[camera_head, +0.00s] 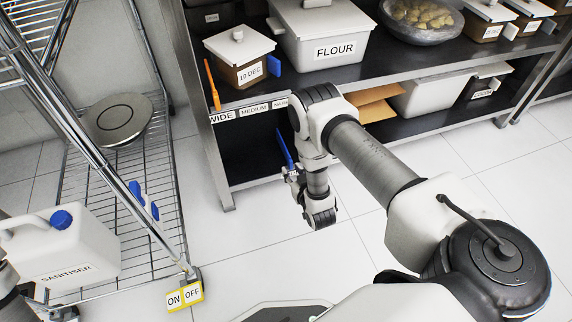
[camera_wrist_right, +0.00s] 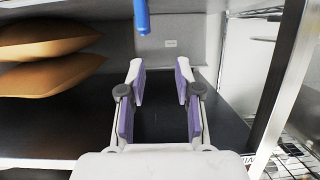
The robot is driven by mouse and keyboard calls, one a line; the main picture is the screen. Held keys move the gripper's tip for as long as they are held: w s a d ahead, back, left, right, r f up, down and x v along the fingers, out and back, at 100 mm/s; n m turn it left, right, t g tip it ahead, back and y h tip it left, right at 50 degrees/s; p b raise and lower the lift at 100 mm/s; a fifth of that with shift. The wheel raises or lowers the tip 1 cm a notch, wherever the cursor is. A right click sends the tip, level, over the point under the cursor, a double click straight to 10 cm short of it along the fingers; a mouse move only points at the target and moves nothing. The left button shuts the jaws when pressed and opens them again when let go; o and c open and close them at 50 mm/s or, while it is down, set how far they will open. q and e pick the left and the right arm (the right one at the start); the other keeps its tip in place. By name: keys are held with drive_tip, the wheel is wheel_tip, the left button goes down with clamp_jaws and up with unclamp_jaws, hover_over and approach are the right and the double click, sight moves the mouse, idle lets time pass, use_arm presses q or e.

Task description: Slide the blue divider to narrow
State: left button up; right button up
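A narrow blue bar (camera_head: 285,148) stands out in front of the shelf unit, below the NARROW end of the label strip (camera_head: 254,108). A flat blue piece (camera_head: 273,65) stands on the shelf beside the 10 DEC box. I cannot tell whether they are joined as the divider. My right gripper (camera_head: 291,174) is close to the bar's lower end. In the right wrist view its fingers (camera_wrist_right: 160,78) are open with nothing between them. The blue bar (camera_wrist_right: 141,15) shows there beyond the fingertips, slightly left of centre.
An orange bar (camera_head: 212,85) stands at the WIDE end. The 10 DEC box (camera_head: 240,48) and FLOUR bin (camera_head: 325,35) stand on the shelf. Brown packets (camera_head: 372,103) lie lower down. A wire rack (camera_head: 105,225) with a sanitiser jug (camera_head: 65,250) is at left. Floor between is clear.

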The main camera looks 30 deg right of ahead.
sight(288, 156)
drive_tip(key=f+t+b, duration=0.1)
drive_tip(key=f, duration=0.1)
drive_tip(key=w+d+f+b, duration=0.1)
drive_tip(key=f+b, duration=0.1)
drive_tip(key=w+d+f+t+b, duration=0.1)
drive_tip(key=f+b, duration=0.1)
drive_tip(key=shift+w+d+f+t+h, duration=0.1)
drive_tip(key=shift+w+f+t+h, duration=0.05)
drive_tip(key=shift+f+t+h, duration=0.2)
drive_tip(key=shift+w+d+f+t+b, duration=0.1)
drive_tip(key=shift+w+d+t+b, duration=0.1)
drive_tip(key=shift+d+t+b, duration=0.15)
drive_tip(key=shift+w+h, duration=0.2)
drive_tip(key=shift+h, duration=0.15)
drive_tip(key=b+x, duration=0.1)
drive_tip(key=x, duration=0.1)
drive_tip(key=b+x, duration=0.1)
drive_tip(key=x, duration=0.2)
drive_tip(key=b+x, duration=0.2)
drive_tip(key=shift+w+r, duration=0.15)
drive_tip(key=shift+r, duration=0.15)
use_arm(q)
wheel_tip(288, 156, down, 13)
drive_tip(key=shift+w+f, duration=0.15)
drive_tip(key=shift+w, duration=0.15)
use_arm(e)
drive_tip(key=shift+d+r, duration=0.1)
